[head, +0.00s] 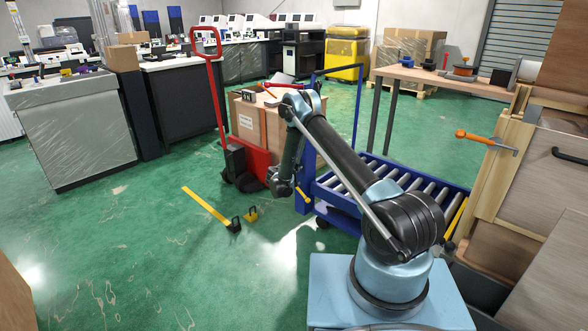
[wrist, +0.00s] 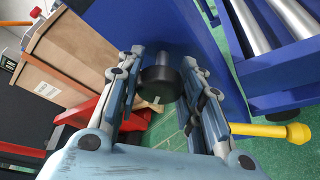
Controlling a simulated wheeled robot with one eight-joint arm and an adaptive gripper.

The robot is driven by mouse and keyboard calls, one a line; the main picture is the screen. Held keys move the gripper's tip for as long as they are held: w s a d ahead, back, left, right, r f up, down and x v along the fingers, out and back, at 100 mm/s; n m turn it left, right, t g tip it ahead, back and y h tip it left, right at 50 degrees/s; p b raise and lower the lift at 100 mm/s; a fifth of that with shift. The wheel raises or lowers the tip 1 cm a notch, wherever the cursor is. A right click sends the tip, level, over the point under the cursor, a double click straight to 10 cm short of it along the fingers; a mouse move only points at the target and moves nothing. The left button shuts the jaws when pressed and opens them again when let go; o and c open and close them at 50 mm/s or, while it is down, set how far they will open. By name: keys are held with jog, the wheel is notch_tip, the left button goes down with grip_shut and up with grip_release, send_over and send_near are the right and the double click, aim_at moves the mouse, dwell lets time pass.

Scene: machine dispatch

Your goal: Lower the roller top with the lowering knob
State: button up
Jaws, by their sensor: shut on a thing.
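The roller top (head: 365,168) is a blue frame with grey rollers, right of centre in the head view; part of it, with two rollers, shows at the upper right of the wrist view (wrist: 262,72). A round black knob (wrist: 158,86) sits on a short grey shaft on a blue panel (wrist: 185,22). I take it for the lowering knob. My gripper (wrist: 165,98) has one finger on each side of the knob and is shut on it. In the head view my gripper (head: 281,187) is beside the blue frame, and the knob is hidden there.
A yellow handle (wrist: 275,131) sticks out right of my gripper; it also shows in the head view (head: 302,192). A red pallet truck (head: 213,100) with a cardboard box (head: 249,125) stands behind. Orange-handled tool (head: 478,137) lies at right. Green floor at left is mostly clear.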

jog(key=m+t, duration=0.1)
jog(key=m, duration=0.2)
jog(key=shift+f+t+y, duration=0.15)
jog(key=shift+t+y, duration=0.15)
jog(key=shift+t, duration=0.1)
jog(key=shift+m+t, duration=0.6)
jog(key=shift+m, duration=1.1)
jog(key=shift+d+m, duration=0.15)
jog(key=shift+m, duration=0.15)
jog(key=o, duration=1.1)
jog(key=shift+f, duration=0.1)
